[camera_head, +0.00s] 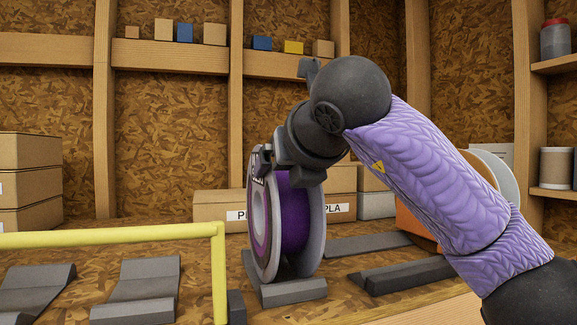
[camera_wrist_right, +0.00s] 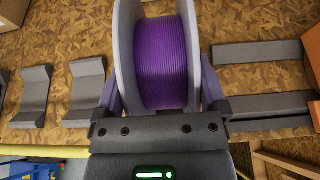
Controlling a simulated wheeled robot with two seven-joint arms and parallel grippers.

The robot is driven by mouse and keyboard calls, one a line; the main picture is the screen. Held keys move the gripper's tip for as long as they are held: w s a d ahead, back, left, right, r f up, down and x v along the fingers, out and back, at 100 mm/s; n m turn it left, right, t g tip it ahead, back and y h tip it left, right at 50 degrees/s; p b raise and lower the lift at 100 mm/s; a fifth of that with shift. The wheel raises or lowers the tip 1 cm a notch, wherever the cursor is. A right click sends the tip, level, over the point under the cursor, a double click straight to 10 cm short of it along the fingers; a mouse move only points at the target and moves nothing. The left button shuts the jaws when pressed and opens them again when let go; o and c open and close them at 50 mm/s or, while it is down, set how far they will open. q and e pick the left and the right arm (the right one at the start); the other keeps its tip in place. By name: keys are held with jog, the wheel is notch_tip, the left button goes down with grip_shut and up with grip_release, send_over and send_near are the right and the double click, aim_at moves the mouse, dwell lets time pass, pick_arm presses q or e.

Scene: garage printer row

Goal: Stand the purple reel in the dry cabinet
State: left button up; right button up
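The purple reel (camera_head: 294,220), with grey side flanges, stands upright on its edge at a grey cradle (camera_head: 292,292) on the bench. It fills the top middle of the right wrist view (camera_wrist_right: 167,60). My right gripper (camera_head: 283,165) is at the top of the reel. In the right wrist view its two fingers (camera_wrist_right: 163,88) lie against the outer faces of both flanges, so it looks shut on the reel. I cannot tell whether the reel bears on the cradle. My left gripper is not in view. I cannot make out a dry cabinet.
Empty grey cradles (camera_head: 140,289) stand to the left, behind a yellow bar frame (camera_head: 219,270). Grey slabs (camera_head: 404,275) lie to the right. Cardboard boxes (camera_head: 222,207) stand behind the reel. An orange box (camera_head: 412,222) is partly behind my right arm.

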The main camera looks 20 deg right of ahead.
grip_shut()
jog(key=shift+r, duration=0.1)
notch_tip(320, 180, up, 4)
jog(key=p, duration=0.3)
jog(key=shift+f, duration=0.3)
